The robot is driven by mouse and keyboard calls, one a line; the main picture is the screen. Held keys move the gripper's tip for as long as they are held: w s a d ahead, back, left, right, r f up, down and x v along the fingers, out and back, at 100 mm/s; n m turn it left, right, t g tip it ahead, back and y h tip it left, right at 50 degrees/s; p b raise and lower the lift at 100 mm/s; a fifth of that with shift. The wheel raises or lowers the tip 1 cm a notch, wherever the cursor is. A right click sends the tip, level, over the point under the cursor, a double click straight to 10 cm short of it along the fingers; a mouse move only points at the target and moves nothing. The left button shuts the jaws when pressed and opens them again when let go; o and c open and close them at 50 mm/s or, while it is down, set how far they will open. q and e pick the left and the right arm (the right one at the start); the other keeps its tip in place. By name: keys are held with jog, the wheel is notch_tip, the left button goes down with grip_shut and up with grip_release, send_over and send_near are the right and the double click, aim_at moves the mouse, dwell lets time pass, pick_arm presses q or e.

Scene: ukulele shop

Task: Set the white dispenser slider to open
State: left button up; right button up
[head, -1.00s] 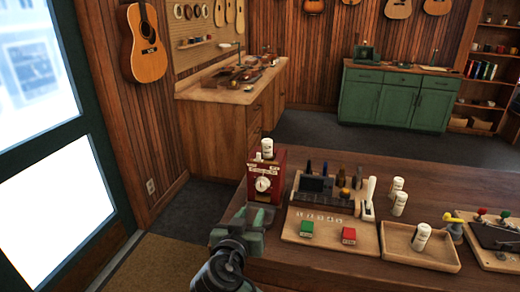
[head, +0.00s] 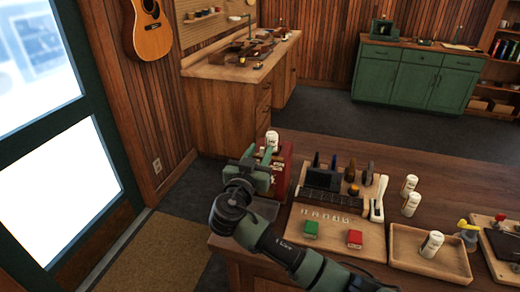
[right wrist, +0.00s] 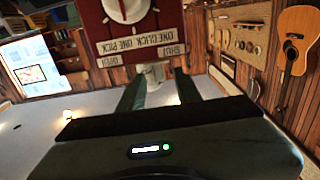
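The red dispenser (head: 287,165) stands at the left end of the wooden counter, largely hidden behind my right gripper in the head view. In the right wrist view its red front (right wrist: 120,25) appears upside down, with a white dial (right wrist: 126,8) and labels including SHUT and OPEN. A small whitish knob, seemingly the slider (right wrist: 153,71), shows below the labels. My right gripper (head: 268,160) is in front of the dispenser. In the wrist view its two fingers (right wrist: 160,80) are apart, with the knob at or just beyond their tips; contact is unclear. My left gripper is out of view.
A white bottle (head: 272,139) shows at the dispenser's top. Open floor lies left of the counter.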

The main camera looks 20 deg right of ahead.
grip_shut()
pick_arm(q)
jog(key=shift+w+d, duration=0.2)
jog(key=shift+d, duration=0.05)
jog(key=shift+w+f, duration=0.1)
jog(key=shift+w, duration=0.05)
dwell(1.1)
